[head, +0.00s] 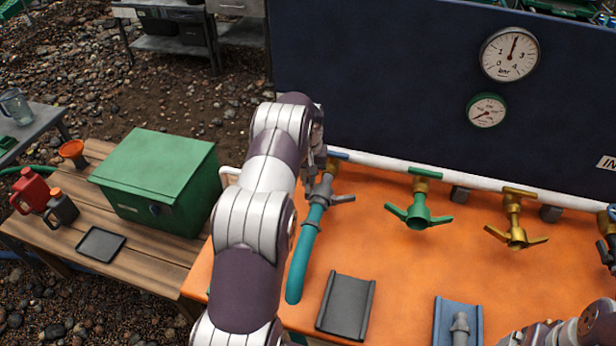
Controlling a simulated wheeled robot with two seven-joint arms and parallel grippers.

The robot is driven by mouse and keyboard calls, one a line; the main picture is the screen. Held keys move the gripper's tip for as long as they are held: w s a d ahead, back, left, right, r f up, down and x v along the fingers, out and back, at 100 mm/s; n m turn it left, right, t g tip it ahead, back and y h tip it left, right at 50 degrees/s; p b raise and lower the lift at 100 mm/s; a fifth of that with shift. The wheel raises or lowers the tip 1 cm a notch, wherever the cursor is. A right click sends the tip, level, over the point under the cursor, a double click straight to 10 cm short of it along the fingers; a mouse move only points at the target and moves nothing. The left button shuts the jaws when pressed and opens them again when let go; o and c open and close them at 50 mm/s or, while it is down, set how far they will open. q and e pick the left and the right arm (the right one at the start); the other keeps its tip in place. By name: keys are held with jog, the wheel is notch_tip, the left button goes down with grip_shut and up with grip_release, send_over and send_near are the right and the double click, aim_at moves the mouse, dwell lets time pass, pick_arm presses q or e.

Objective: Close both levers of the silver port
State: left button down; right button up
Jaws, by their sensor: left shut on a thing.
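The silver port (323,187) is on the white pipe along the back of the orange table, with a teal hose (302,255) running from it toward me. Its right lever (343,198) sticks out to the right, away from the hose. Its left lever is hidden behind my left arm and gripper. My left gripper (316,172) is at the port's upper left side, shut on what seems to be the left lever; the contact itself is covered. My right arm shows only at the bottom right corner, and its gripper is not in view.
A green port (419,212) and a gold port (515,232), levers spread, stand to the right. A dark tray (346,306) and a blue tray (473,315) with a grey fitting lie in front. The dark blue panel (400,80) with gauges rises behind. Orange table between is clear.

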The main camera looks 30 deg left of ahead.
aim_at(308, 180)
pick_arm(q)
jog(key=c, duration=1.2)
grip_release()
jog(key=shift+r, duration=0.1)
jog(key=shift+r, duration=0.35)
notch_tip(308, 180, up, 5)
jog(key=shift+f+p, duration=0.15)
jog(key=shift+p, duration=0.6)
notch_tip(308, 180, up, 7)
jog(key=p, duration=0.6)
